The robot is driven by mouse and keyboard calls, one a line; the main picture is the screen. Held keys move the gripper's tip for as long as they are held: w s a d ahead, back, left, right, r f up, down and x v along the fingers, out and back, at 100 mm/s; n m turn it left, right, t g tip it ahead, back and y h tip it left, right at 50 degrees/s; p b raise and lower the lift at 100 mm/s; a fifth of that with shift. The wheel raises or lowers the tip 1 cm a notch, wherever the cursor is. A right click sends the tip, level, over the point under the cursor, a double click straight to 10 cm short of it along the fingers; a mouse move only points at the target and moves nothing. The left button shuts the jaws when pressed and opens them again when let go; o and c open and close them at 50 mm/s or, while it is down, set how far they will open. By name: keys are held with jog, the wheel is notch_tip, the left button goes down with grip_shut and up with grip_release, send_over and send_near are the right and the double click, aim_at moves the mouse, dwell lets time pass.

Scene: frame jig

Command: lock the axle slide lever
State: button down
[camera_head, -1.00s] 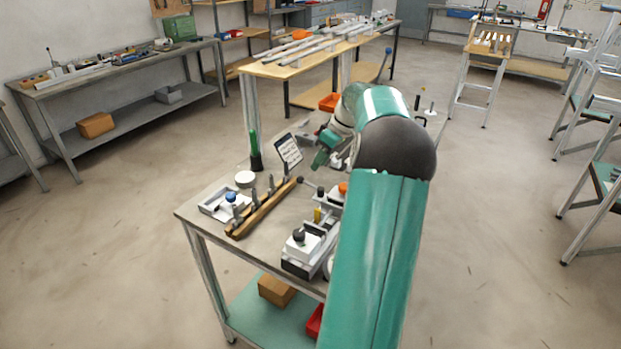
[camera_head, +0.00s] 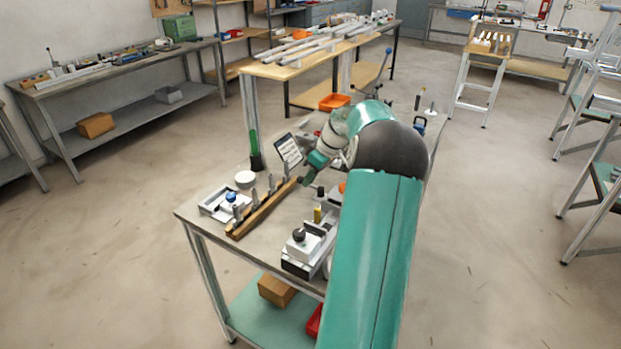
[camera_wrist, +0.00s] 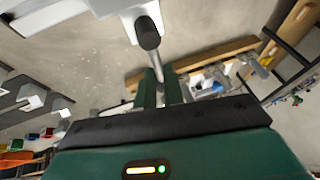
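A lever with a black knob (camera_wrist: 148,32) and a short metal rod sticks out from a pale grey block (camera_wrist: 118,5) at the top of the wrist view. I take it for the axle slide lever.
A wooden rail (camera_head: 262,212) with upright grey clips stands left of my gripper. A tilted sign (camera_head: 288,150), a green bottle-like item (camera_head: 254,150) and a white disc (camera_head: 245,178) are behind it. A clamp block with a black knob (camera_head: 299,236) stands in front.

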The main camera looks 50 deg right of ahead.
jog(key=shift+m, duration=0.3)
jog(key=shift+s+d+f+m+g+h, duration=0.2)
jog(key=shift+s+d+m+h, duration=0.7)
jog(key=shift+m, duration=2)
jog(key=shift+s+d+r+m+g+h, duration=0.15)
jog(key=shift+s+d+m+g+h, duration=0.2)
jog(key=shift+m+h, duration=1.8)
jog(key=shift+s+d+f+m+g+h, duration=0.1)
jog(key=shift+s+d+m+g+h, duration=0.4)
jog(key=shift+m, duration=3.15)
jog(key=shift+s+t, duration=0.25)
jog(key=shift+s, duration=0.05)
jog(key=c, duration=1.5)
grip_release()
jog(key=shift+w, duration=0.1)
